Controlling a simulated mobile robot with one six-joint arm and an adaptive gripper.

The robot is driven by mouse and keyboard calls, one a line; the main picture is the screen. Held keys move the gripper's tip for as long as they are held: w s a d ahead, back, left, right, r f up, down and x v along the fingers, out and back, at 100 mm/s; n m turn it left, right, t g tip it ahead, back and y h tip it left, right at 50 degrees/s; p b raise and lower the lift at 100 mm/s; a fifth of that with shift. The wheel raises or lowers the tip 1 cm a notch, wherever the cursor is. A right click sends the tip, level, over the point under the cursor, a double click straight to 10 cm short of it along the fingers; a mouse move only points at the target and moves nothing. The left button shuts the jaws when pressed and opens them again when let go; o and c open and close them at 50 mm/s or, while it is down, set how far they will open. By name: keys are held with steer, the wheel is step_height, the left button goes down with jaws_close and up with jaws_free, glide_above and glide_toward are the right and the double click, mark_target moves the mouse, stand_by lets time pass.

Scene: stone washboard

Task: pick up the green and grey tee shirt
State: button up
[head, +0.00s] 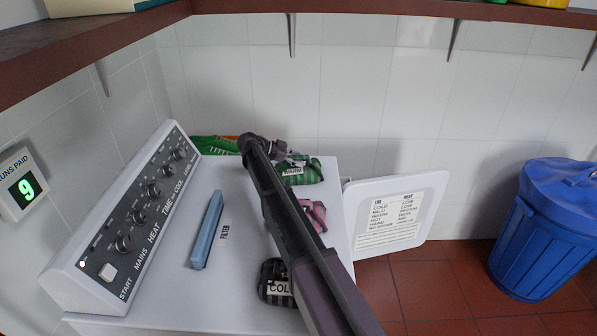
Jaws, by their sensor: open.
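A green and grey striped cloth (306,174), which looks like the tee shirt, lies bunched on the white machine top (240,180) near its back right edge. A white label shows beside it, and my arm covers its left side. My arm crosses the top from the lower right. My gripper (275,151) is at the far end of the arm, beside or above the cloth's left end. It is open, but its fingers are mostly hidden, and I cannot tell whether it touches the cloth.
A bright green cloth (212,146) lies at the back left. A pink cloth (317,214) and a dark cloth (271,271) lie near the right edge. A blue bar (208,230) lies by the control panel (137,213). A shelf (410,13) overhangs; a blue bin (543,232) stands right.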

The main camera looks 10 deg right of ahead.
stand_by(0.4)
jaws_close()
steer(key=shift+r, duration=0.2)
step_height(320, 180, up, 10)
steer(key=p, duration=1)
steer(key=shift+f, duration=0.15)
stand_by(0.6)
